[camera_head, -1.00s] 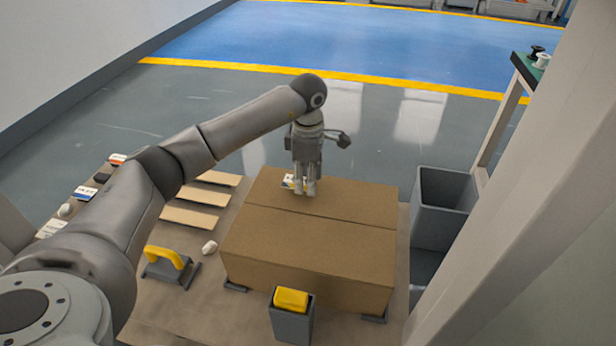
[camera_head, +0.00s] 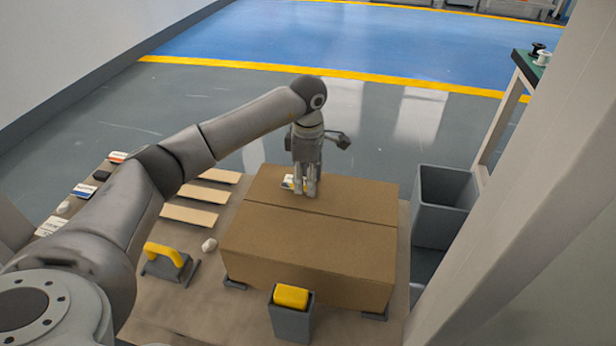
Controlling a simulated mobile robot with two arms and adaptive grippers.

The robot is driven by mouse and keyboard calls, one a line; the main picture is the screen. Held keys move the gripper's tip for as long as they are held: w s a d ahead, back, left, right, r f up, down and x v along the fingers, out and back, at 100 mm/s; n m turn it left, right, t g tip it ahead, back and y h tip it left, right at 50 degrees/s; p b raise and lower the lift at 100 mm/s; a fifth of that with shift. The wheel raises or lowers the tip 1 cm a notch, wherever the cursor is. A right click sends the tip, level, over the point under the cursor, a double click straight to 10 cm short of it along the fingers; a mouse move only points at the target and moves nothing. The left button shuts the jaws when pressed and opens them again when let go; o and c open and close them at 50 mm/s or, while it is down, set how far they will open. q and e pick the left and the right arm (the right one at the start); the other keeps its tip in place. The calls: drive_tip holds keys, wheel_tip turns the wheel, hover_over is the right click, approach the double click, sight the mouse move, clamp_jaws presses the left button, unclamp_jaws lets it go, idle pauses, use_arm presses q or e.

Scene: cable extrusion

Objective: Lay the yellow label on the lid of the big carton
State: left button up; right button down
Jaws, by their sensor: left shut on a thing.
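The big brown carton (camera_head: 310,243) stands on the table with its lid flaps closed and a seam across the top. My left gripper (camera_head: 306,190) points down over the far left part of the lid. It is shut on a small white and yellow label (camera_head: 291,183), which shows partly behind and left of the fingers. The fingers hide the rest of the label. I cannot tell whether the label touches the lid. My right gripper is not in view.
A yellow-handled tool (camera_head: 166,258) and a small white lump (camera_head: 209,245) lie left of the carton. A grey holder with a yellow block (camera_head: 291,298) stands in front. Wooden slats (camera_head: 203,194) lie to the left. A grey bin (camera_head: 443,206) stands at the right.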

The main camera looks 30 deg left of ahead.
use_arm(q)
drive_tip(key=o, duration=0.7)
drive_tip(key=shift+o, duration=0.2)
wheel_tip(320, 180, up, 12)
drive_tip(key=shift+f, duration=0.15)
idle(0.8)
